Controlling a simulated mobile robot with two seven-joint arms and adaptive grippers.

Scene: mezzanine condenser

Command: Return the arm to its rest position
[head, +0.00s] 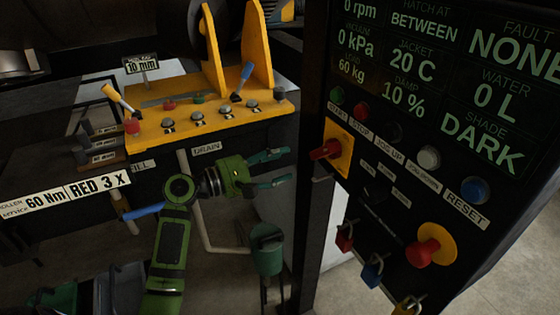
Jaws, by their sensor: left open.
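My left arm (170,240) is green and reaches up from the bottom of the head view, bending right at the wrist. My left gripper (280,168) is open and empty, its two dark green fingers pointing right. It is in front of the lower edge of the yellow console and left of the dark post beside the control panel. No contact with anything shows. My right gripper does not show in the head view.
A yellow console (190,128) with levers and knobs stands behind my gripper. A black control panel (440,150) with red knobs, buttons and padlocks fills the right. A blue-handled lever (143,212) is left of my arm. A green bucket-like vessel (267,250) hangs below the gripper.

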